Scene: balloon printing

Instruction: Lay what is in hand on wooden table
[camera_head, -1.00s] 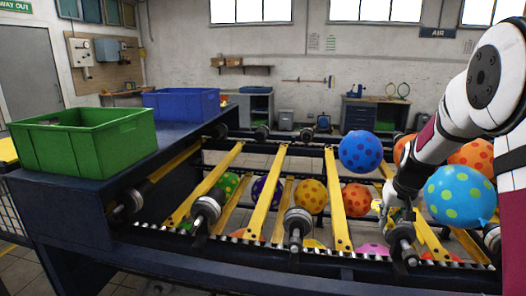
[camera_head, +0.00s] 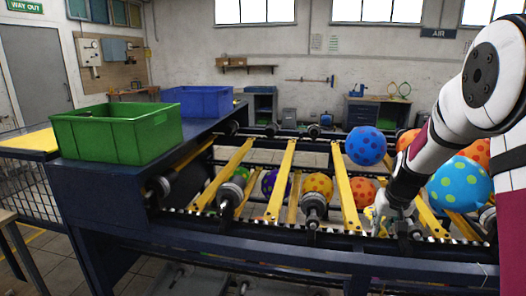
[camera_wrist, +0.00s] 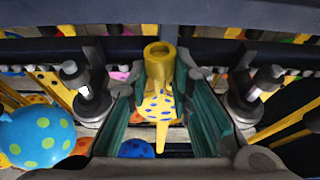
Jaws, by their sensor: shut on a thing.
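In the head view my gripper (camera_head: 382,218) is at the right, over the front edge of the balloon machine, and the held balloon is hard to make out there. A light wooden table (camera_head: 6,216) shows only as a corner at the left edge of the head view, far from my gripper.
The dark blue machine frame (camera_head: 270,240) with yellow bars spans the front. Inflated spotted balloons, such as a blue one (camera_head: 366,146) and a light blue one (camera_head: 460,185), sit along it. Green (camera_head: 118,135) and blue (camera_head: 198,102) bins stand at its left. Floor shows at lower left.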

